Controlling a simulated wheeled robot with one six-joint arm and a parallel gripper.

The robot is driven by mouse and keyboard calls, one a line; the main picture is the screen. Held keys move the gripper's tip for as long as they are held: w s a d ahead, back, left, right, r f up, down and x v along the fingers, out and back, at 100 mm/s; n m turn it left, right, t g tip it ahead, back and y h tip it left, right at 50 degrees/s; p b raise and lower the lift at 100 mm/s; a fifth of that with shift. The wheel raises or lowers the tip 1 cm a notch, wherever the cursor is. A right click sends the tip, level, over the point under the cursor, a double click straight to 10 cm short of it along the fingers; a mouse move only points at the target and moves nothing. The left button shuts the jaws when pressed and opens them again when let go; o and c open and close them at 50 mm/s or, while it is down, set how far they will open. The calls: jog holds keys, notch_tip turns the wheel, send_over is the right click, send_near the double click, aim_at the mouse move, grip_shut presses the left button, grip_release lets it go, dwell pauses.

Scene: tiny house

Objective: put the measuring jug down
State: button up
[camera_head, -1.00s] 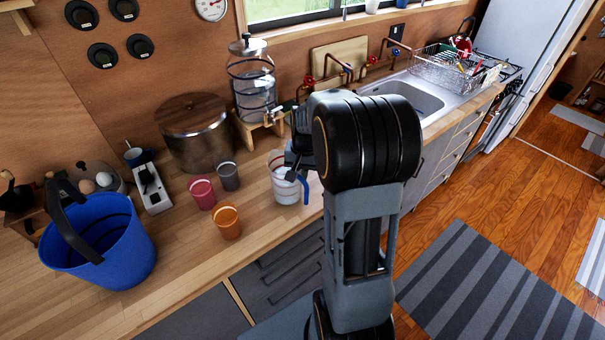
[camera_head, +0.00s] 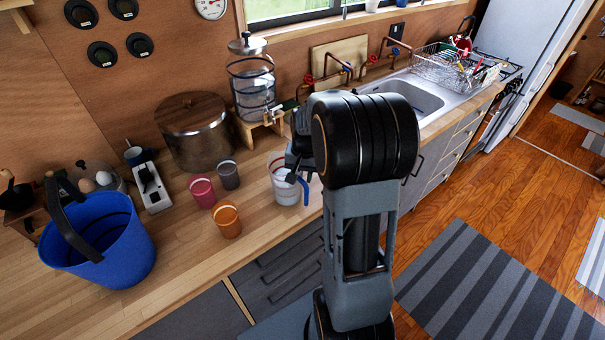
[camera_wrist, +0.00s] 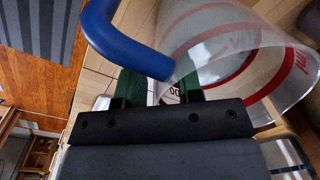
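The measuring jug (camera_head: 285,187) is clear with red markings and a blue handle. It is at the counter's front edge, right of the cups; I cannot tell if its base touches the wood. In the wrist view the jug (camera_wrist: 235,50) fills the upper right, and its blue handle (camera_wrist: 125,40) curves down to the fingers. My gripper (camera_wrist: 163,88) has green fingers on either side of the handle's end, apparently shut on it. In the head view my gripper (camera_head: 298,160) is beside the jug, partly hidden by my arm.
A pink cup (camera_head: 203,192), a grey cup (camera_head: 229,175) and an orange cup (camera_head: 227,221) stand left of the jug. A blue bucket (camera_head: 120,255) is farther left. A glass dispenser (camera_head: 252,88) and a steel pot (camera_head: 200,140) are behind. Bare counter (camera_head: 180,265) lies in front of the bucket and cups.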

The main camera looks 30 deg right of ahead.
jog(key=shift+r, duration=0.15)
notch_tip(320, 180, up, 11)
jog(key=s+a+f+n+t, duration=0.1)
jog(key=s+a+n+t, duration=0.2)
jog(key=s+a+n, duration=0.4)
jog(key=s+a, duration=0.5)
jog(key=s, duration=0.1)
jog(key=shift+s+a+f+n+t+h, duration=0.2)
jog(key=shift+a+n+t+h, duration=0.1)
jog(key=shift+a+t, duration=0.1)
jog(key=shift+d, duration=0.1)
